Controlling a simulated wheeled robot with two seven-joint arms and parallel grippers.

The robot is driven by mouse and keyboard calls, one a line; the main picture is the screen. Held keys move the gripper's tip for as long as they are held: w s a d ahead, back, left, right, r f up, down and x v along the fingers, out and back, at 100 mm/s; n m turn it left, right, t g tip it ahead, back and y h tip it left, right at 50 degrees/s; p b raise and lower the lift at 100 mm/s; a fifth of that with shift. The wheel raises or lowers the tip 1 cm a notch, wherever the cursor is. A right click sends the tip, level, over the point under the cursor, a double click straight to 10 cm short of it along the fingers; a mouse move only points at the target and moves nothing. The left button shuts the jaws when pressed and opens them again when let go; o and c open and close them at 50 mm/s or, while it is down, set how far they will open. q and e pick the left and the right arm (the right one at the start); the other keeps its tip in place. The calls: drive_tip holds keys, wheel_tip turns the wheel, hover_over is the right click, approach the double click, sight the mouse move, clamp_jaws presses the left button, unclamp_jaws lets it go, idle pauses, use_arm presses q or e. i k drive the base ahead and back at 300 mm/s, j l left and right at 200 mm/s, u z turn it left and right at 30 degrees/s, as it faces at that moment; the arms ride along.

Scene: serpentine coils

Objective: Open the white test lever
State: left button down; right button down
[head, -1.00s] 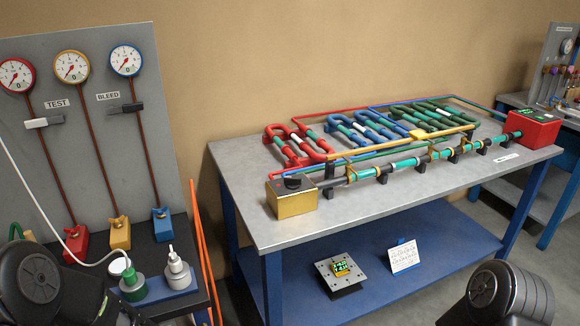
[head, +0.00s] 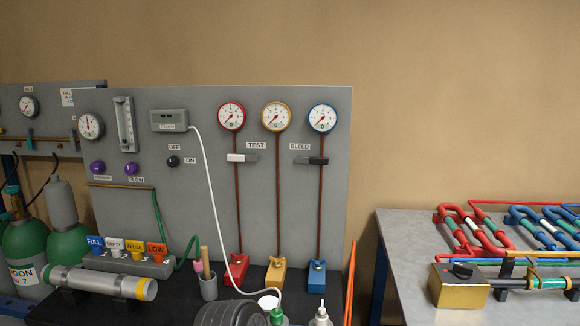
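The white test lever (head: 241,158) is on the grey panel (head: 340,200), on the red gauge's pipe and left of the TEST label (head: 257,146). It lies level, pointing sideways. The black bleed lever (head: 311,160) lies level on the blue gauge's pipe, below the BLEED label. Neither of my grippers is in view. A dark rounded part of my arm shows at the bottom edge, and nothing is touching the lever.
Red (head: 231,116), yellow (head: 276,116) and blue (head: 322,118) gauges sit above the levers. A white hose (head: 209,200) hangs left of the test lever. Bottles and a cup (head: 208,286) stand on the black bench. A grey table (head: 405,275) with coils stands right.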

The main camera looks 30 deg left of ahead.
sight(230, 158)
drive_tip(key=k+u, duration=0.1)
drive_tip(key=u, duration=1.1)
drive_tip(key=z, duration=0.1)
drive_tip(key=k+j, duration=0.05)
